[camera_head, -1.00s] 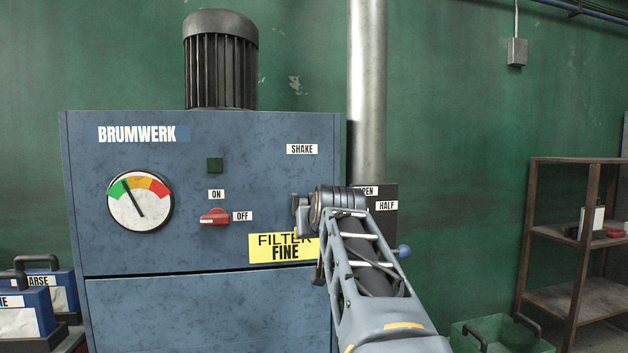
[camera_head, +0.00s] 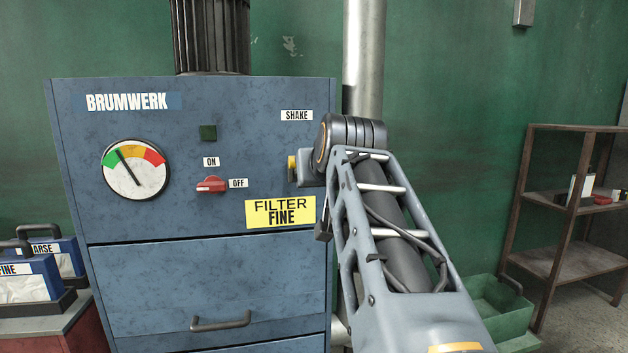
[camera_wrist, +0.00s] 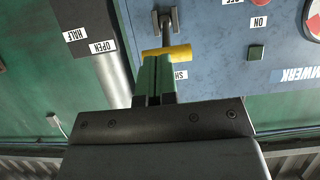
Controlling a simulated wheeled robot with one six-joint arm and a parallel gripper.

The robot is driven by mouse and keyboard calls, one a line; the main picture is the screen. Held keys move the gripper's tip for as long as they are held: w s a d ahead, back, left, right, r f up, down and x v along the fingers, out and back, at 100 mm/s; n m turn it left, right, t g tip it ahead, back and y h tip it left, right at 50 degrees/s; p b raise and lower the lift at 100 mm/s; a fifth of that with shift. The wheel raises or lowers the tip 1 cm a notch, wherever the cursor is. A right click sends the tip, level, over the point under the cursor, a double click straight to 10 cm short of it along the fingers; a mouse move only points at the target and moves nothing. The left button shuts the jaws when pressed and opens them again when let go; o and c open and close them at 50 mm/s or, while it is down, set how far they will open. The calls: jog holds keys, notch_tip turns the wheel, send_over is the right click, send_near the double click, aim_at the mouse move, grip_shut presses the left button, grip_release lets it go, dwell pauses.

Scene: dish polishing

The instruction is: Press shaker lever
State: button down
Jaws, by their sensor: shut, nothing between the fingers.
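The shaker lever has a yellow bar handle (camera_wrist: 167,52) on a dark bracket on the blue machine front, below the SHAKE label (camera_head: 296,115). In the head view a bit of the yellow handle (camera_head: 291,168) shows left of my wrist; my arm hides the rest. My gripper (camera_wrist: 157,62) is shut and empty, its green fingers side by side. In the wrist view, which is turned upside down, the fingertips overlap the yellow handle's edge. I cannot tell whether they touch it.
The gauge (camera_head: 136,169) needle is in the green. A drawer handle (camera_head: 221,321) juts out below. A metal pipe (camera_head: 363,60) stands behind my arm. Filters (camera_head: 30,278) stand at left; a green crate (camera_head: 497,308) is at right.

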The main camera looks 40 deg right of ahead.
jog(key=shift+v, duration=1.85)
jog(key=shift+f, duration=0.1)
